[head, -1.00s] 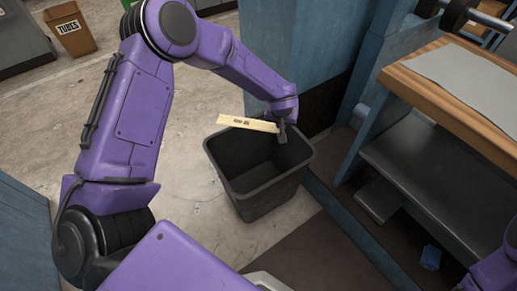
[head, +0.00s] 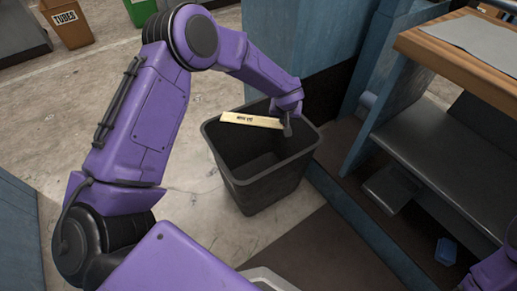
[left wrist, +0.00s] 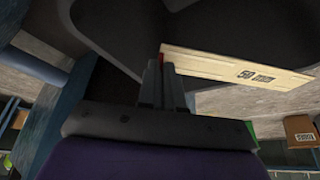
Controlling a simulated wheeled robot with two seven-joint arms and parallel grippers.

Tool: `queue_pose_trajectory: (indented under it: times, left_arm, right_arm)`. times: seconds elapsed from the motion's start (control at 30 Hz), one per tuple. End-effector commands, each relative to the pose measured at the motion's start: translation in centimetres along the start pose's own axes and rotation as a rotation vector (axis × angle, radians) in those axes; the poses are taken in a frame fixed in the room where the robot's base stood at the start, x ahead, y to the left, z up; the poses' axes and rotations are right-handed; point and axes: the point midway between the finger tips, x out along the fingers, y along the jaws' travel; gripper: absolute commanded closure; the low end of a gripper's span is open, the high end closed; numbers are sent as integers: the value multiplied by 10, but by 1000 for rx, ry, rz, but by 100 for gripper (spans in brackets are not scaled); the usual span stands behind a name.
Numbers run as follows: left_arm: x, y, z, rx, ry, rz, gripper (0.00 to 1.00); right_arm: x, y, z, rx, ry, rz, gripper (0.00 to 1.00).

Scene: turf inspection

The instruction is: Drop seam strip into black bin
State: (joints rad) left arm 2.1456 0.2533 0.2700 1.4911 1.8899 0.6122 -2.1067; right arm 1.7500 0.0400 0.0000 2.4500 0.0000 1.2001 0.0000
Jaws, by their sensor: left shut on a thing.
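The seam strip (head: 251,120) is a pale, flat strip with dark printing. My left gripper (head: 287,128) is shut on one end of it, and the strip sticks out to the left in the head view. The black bin (head: 262,190) stands open on the floor. In the head view, the strip and gripper overlap the bin's far rim and opening; their exact height above it is hard to tell. In the left wrist view the strip (left wrist: 235,68) juts right from the fingers (left wrist: 163,82), with the dark bin (left wrist: 125,28) behind. The right gripper is not in view.
A wooden-topped bench (head: 460,60) with a grey sheet and a lower shelf stands at the right. A blue panel (head: 300,50) rises behind the bin. A brown bin marked TUBES (head: 68,22) is far left. Open floor (head: 70,120) lies left of the bin.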

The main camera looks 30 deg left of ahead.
Motion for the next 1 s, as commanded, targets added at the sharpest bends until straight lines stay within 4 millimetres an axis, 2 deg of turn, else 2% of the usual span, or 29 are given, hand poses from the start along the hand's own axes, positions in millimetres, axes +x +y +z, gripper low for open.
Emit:
queue_pose_trajectory:
  times: [0.07, 0.1, 0.17, 0.43, 0.53, 0.8, 1.0]
  left_arm:
    - [0, 0, 0, 0, 0, 0, 100]
    - [0, 0, 0, 0, 0, 0, 85]
    - [0, 0, 0, 0, 0, 0, 66]
    - [-1, 0, 0, 0, 0, 0, 65]
    - [-10, 0, -1, -1, -1, 2, 65]
    - [-74, 0, -3, -1, 1, 2, 65]
    - [-104, 0, -2, -1, 0, 1, 65]
  right_arm:
    - [0, 0, 0, 0, 0, 0, 57]
    - [0, 0, 0, 0, 0, 0, 57]
    - [0, 0, 0, 0, 0, 0, 57]
    - [-1, 0, 0, 0, 0, 0, 57]
    - [-4, 0, -2, 0, 0, 0, 57]
    - [-25, 2, -10, 0, 0, 0, 57]
    - [-32, 3, -13, 0, 0, 0, 57]
